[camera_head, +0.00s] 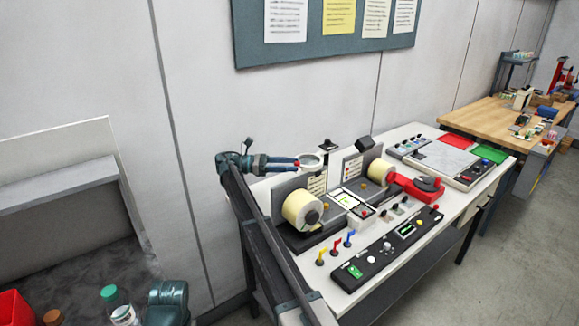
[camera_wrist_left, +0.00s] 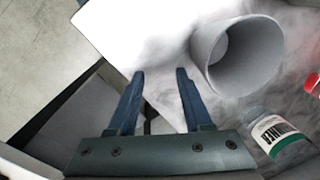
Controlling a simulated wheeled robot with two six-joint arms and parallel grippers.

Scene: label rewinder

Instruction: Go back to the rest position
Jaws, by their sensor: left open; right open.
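My right gripper (camera_head: 297,163) is open above the back left of the label rewinder (camera_head: 345,192), its blue fingers pointing right towards a pale ring. A small red tip shows between or behind the fingers; I cannot tell if they touch it. The rewinder carries a cream label roll (camera_head: 302,209) at its left and another roll (camera_head: 380,172) at its right. My left gripper (camera_wrist_left: 160,72) is open in the left wrist view, with nothing between its fingers. A grey tube (camera_wrist_left: 238,55) lies beyond them, to the right.
The white bench (camera_head: 477,197) holds a control panel (camera_head: 390,245), coloured levers and a red part (camera_head: 420,188). At lower left are a green-capped bottle (camera_head: 118,306) and a red container (camera_head: 14,307). A labelled bottle (camera_wrist_left: 277,137) shows in the left wrist view. A wooden table stands farther right.

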